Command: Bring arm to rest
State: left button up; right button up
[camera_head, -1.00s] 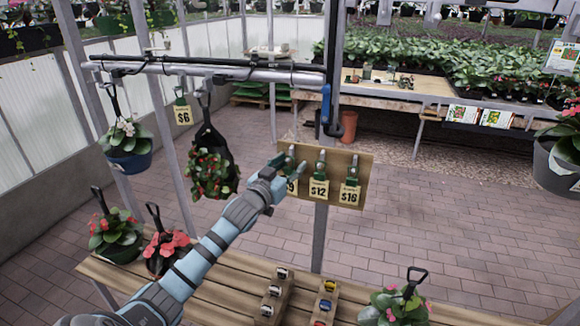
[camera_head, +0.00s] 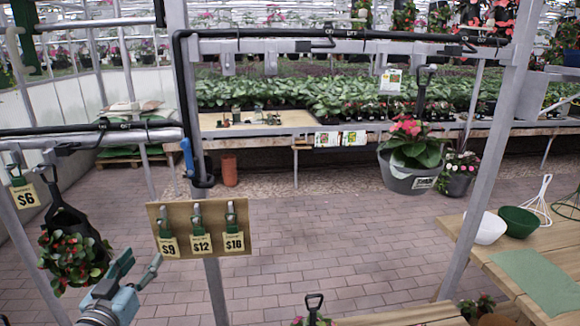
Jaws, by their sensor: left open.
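My left gripper (camera_head: 135,276) shows at the bottom left, with its fingers spread and nothing between them. It is in front of and below the price board (camera_head: 200,228), to the left of the post, and looks apart from it. Most of my left arm is below the frame. A dark hanging planter with red flowers (camera_head: 72,250) is just left of the gripper. My right gripper does not show.
A grey pot with pink flowers (camera_head: 410,172) hangs from the rail at right. Metal posts (camera_head: 488,130) stand left and right. A wooden table (camera_head: 500,262) with bowls is at right. The brick floor (camera_head: 330,230) between is open.

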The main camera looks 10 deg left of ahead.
pick_arm(q)
jog(key=s+d+f+g+y, duration=0.1)
jog(key=s+d+f+g, duration=0.1)
jog(key=s+f+g, duration=0.5)
jog(key=s+d+f+g+y, duration=0.1)
jog(key=s+d+f, duration=0.2)
jog(key=s+f, duration=0.5)
jog(key=s+d+f+m+g+h, duration=0.35)
jog(key=s+d+f+g, duration=0.25)
jog(key=s+d+f, duration=0.5)
notch_tip(320, 180, down, 19)
jog(key=s+g, duration=0.1)
jog(key=s, duration=0.1)
jog(key=s+a+f+g, duration=0.1)
jog(key=s+f, duration=1.1)
jog(key=s, duration=0.2)
jog(key=shift+n+g+h, duration=0.3)
jog(key=shift+n+h, duration=0.15)
